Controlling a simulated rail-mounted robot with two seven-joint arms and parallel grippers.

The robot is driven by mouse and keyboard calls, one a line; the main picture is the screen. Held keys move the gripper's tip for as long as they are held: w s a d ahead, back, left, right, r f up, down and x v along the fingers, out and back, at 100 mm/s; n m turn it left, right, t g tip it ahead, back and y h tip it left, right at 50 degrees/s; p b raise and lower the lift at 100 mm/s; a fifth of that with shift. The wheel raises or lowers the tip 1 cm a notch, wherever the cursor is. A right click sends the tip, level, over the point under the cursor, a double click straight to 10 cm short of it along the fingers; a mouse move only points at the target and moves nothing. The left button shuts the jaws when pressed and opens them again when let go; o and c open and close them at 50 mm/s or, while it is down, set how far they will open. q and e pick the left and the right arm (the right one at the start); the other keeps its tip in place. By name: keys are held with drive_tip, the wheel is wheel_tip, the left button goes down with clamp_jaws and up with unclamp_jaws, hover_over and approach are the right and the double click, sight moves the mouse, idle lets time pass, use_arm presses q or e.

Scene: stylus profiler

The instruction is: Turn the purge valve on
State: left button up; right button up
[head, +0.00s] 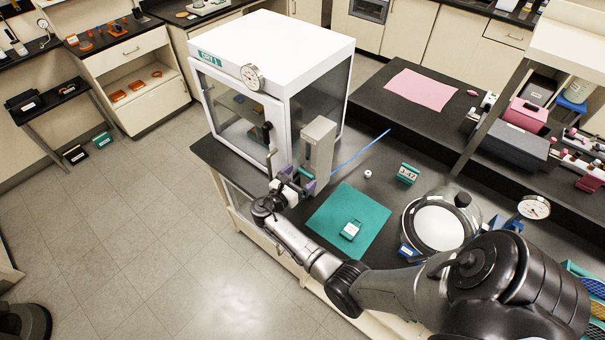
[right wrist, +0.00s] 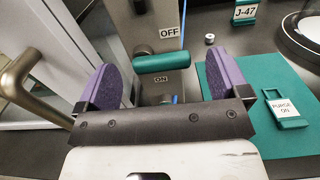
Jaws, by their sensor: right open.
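The purge valve stands as a grey upright block (head: 318,145) in front of the white cabinet's right front corner. Its teal handle (right wrist: 162,62) lies crosswise between an OFF label (right wrist: 170,32) above and an ON label (right wrist: 161,78) below. The handle also shows small in the head view (head: 305,173). My right gripper (right wrist: 164,84) is open, with one purple fingertip on each side of the handle; I see no clear contact. In the head view, my right gripper (head: 297,181) is at the block's lower front. My left gripper is not in view.
The white cabinet (head: 270,45) has a glass door with a brass handle (right wrist: 22,80) close on the left. A teal mat (head: 335,210) bears a "PURGE ON" tag (right wrist: 285,108). A J-47 tag (head: 407,173) and a round glass-topped vessel (head: 438,225) stand right. A blue tube (head: 360,150) runs behind.

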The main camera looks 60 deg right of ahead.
drive_tip(key=shift+s+d, duration=0.15)
drive_tip(key=shift+d, duration=0.7)
drive_tip(key=c, duration=0.9)
